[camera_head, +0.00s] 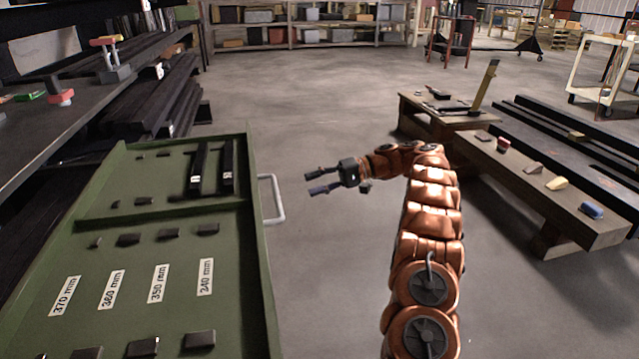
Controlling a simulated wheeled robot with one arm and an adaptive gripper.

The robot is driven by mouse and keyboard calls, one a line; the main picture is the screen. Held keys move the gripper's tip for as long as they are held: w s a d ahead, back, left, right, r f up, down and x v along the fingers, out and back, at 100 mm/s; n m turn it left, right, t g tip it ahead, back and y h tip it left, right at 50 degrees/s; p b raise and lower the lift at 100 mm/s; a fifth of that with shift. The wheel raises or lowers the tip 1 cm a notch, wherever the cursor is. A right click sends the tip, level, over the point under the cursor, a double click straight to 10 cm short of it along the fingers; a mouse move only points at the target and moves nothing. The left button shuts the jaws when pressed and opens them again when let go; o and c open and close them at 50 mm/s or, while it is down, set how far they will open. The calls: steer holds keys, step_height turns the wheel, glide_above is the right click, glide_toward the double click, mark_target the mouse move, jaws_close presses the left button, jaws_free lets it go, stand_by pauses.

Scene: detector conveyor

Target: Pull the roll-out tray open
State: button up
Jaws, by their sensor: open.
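The green roll-out tray (225,265) fills the lower left of the head view. My gripper (315,181) is open and empty, to the right of the handle and a little farther back. Its fingers point left toward the tray and appear apart from the handle. The exact height gap cannot be told.
Dark blocks and two black bars (228,165) lie in the tray. A dark workbench (60,105) stands at left. A low wooden bench (535,185) with small items is at right. Bare concrete floor (310,85) lies between and beyond.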

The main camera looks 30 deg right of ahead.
steer(key=shift+s+d, duration=0.2)
steer(key=shift+d, duration=0.2)
steer(key=shift+r, duration=0.15)
stand_by(0.4)
steer(key=s+a+r+g+h+p, duration=0.3)
steer(key=a+r+p, duration=0.7)
steer(key=a+r, duration=0.35)
steer(key=s+a+r+g+h+p, duration=0.2)
steer(key=s+a+r+h+p, duration=0.1)
steer(key=s+a+r+p, duration=0.7)
steer(key=s+r+n+h+p, duration=0.1)
steer(key=s+r+h+p, duration=0.2)
steer(key=s, duration=0.8)
steer(key=s+r+n+g+h+p, duration=0.1)
steer(key=s+r+h+p, duration=0.2)
steer(key=s+p, duration=0.5)
steer(key=s+r+n+h+p, duration=0.1)
steer(key=s+r+p, duration=0.3)
steer(key=s, duration=1)
steer(key=shift+s+a+r+n+g+h+p, duration=0.2)
steer(key=shift+r+n+g+h+p, duration=0.15)
steer(key=shift+h+p, duration=0.6)
